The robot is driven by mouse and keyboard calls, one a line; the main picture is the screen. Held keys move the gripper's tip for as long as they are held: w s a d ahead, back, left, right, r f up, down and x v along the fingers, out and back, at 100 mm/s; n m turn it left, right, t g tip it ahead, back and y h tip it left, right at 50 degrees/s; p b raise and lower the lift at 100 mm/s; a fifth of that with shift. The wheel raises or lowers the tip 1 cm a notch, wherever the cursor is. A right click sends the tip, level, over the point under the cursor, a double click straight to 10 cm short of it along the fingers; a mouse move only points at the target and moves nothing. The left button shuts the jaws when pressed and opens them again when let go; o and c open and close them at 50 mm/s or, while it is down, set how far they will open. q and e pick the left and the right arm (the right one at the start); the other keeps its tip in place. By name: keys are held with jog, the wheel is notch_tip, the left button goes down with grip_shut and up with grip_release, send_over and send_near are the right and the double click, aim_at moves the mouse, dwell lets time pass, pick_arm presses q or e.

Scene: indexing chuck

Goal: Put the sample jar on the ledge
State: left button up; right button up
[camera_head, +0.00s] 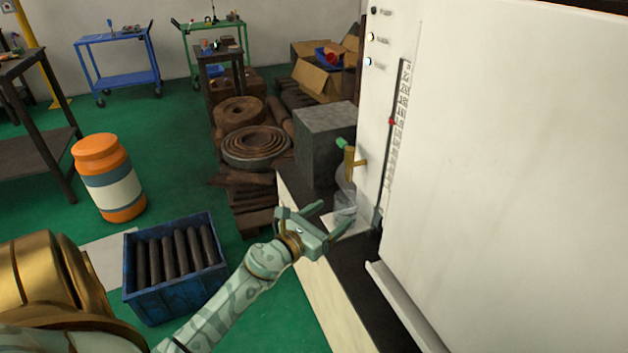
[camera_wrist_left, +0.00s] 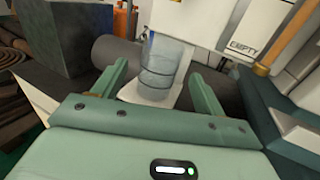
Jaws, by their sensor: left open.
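The sample jar (camera_head: 345,203) is a clear glass cylinder. It stands upright on a small white plate (camera_head: 347,229) beside the white machine, below a brass tap with a green handle (camera_head: 349,160). In the left wrist view the jar (camera_wrist_left: 163,62) shows beyond the fingertips, near the middle of the gap. My left gripper (camera_head: 329,218) is open and empty in front of the jar, with its fingers pointing toward it. I cannot tell whether the fingers touch it. A pale ledge (camera_head: 400,308) juts from the foot of the machine's front. My right gripper is not in view.
The white machine (camera_head: 510,180) walls off the right side. A grey block (camera_head: 325,140) stands behind the jar on the dark-topped counter (camera_head: 350,285). A blue crate of dark cylinders (camera_head: 172,298) and an orange drum (camera_head: 108,178) stand on the green floor at left.

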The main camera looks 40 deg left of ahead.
pick_arm(q)
jog(key=s+d+f+n+g, duration=0.1)
jog(key=s+f+n+g, duration=0.2)
jog(key=s+f+n, duration=0.55)
jog(key=s+d+f+n+g+y, duration=0.1)
jog(key=s+d+f+n+g, duration=0.15)
jog(key=s+f, duration=0.65)
jog(key=s+d+f+n+g, duration=0.1)
jog(key=s+f+n+g, duration=0.35)
jog(key=f, duration=0.85)
jog(key=s+d+f+n+g, duration=0.2)
jog(key=s+f+n, duration=0.25)
jog(key=s, duration=0.35)
jog(key=s+d+f+n+g, duration=0.1)
jog(key=s+d+f+n, duration=0.1)
jog(key=s+f+n, duration=0.35)
jog(key=s+d+f+n+g, duration=0.2)
jog(key=s+n+g, duration=0.1)
jog(key=s, duration=1)
jog(key=s+d+f+n+g, duration=0.1)
jog(key=s+d+n+g, duration=0.1)
jog(key=s, duration=1.2)
jog(key=shift+f+n+g+h, duration=0.35)
jog(key=shift+n+g+h, duration=0.05)
jog(key=shift+n+g, duration=0.4)
